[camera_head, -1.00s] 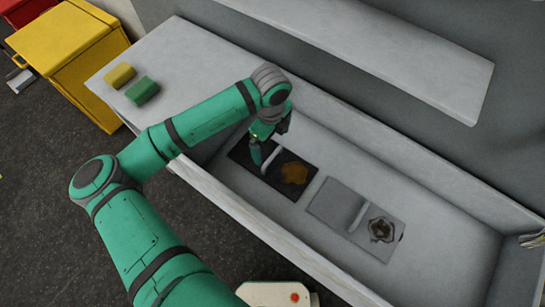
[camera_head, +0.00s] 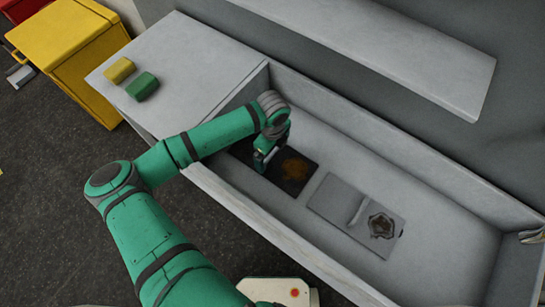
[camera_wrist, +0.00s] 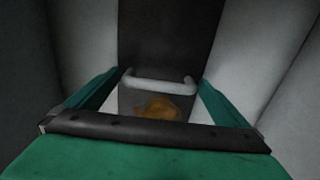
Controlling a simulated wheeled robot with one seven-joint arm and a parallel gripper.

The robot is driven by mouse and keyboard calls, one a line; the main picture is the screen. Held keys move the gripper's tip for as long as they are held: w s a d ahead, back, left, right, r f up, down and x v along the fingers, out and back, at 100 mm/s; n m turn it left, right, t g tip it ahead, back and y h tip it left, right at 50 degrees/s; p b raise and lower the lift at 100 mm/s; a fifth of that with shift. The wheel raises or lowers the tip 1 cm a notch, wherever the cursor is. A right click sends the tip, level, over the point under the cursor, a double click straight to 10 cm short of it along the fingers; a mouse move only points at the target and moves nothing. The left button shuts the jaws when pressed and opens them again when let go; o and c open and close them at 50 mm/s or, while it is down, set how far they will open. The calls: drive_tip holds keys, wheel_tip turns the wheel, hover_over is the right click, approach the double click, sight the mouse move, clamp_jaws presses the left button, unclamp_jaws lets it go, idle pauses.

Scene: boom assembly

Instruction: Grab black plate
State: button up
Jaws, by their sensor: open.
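The black plate (camera_head: 305,181) lies flat in the grey trough, with an orange-brown stain on its right part. In the wrist view the dark plate (camera_wrist: 168,32) shows with its pale bar handle (camera_wrist: 160,85) crossing it. My gripper (camera_head: 262,166) is over the plate, its fingers low around the handle area and hiding the handle in the head view. In the wrist view my gripper (camera_wrist: 160,77) is open, one finger near each end of the handle. I cannot tell whether the fingers touch it.
A grey plate (camera_head: 335,193) with a handle and a dark stain lies to the right in the trough (camera_head: 440,235). A yellow sponge (camera_head: 119,70) and a green sponge (camera_head: 142,87) lie on the counter at left. A shelf (camera_head: 400,45) hangs above the trough.

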drive_tip(key=c, duration=1.8)
drive_tip(key=shift+c, duration=0.2)
